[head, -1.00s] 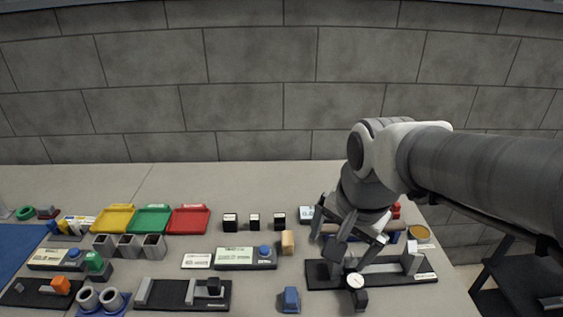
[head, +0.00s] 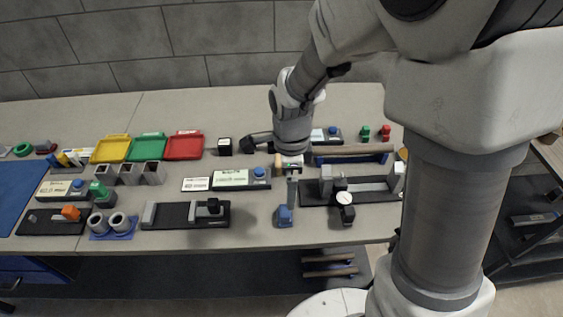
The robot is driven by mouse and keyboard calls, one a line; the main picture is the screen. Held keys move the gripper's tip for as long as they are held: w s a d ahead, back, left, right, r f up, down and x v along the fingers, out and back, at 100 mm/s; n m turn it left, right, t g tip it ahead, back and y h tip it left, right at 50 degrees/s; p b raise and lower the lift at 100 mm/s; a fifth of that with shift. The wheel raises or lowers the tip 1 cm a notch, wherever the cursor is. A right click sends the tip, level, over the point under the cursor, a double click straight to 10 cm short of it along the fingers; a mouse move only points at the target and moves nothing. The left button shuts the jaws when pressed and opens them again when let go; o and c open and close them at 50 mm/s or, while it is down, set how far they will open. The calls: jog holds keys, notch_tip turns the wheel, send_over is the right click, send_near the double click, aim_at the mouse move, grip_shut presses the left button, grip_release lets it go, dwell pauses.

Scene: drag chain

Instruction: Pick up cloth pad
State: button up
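No thing in the head view can be clearly told as the cloth pad. My gripper (head: 292,182) points down beside this block, between the small display panel and the dark fixture. Its fingers are small and seen edge-on, so I cannot tell whether they are open, or whether they touch the block.
The dark fixture with a round gauge (head: 344,198) is to the right, the display panel (head: 238,179) to the left. Yellow, green and red trays (head: 184,146) lie farther left. Bare bench lies along the front edge.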

send_over(285, 210)
jog(key=f, duration=0.6)
jog(key=shift+d+f, duration=0.15)
jog(key=shift+d, duration=0.25)
jog(key=shift+a+f, duration=0.25)
jog(key=shift+f, duration=1.1)
jog(key=shift+a+f, duration=0.2)
jog(key=shift+f, duration=1.1)
jog(key=shift+c, duration=0.2)
jog(key=c, duration=1.4)
jog(key=shift+o, duration=0.2)
jog(key=shift+r, duration=0.1)
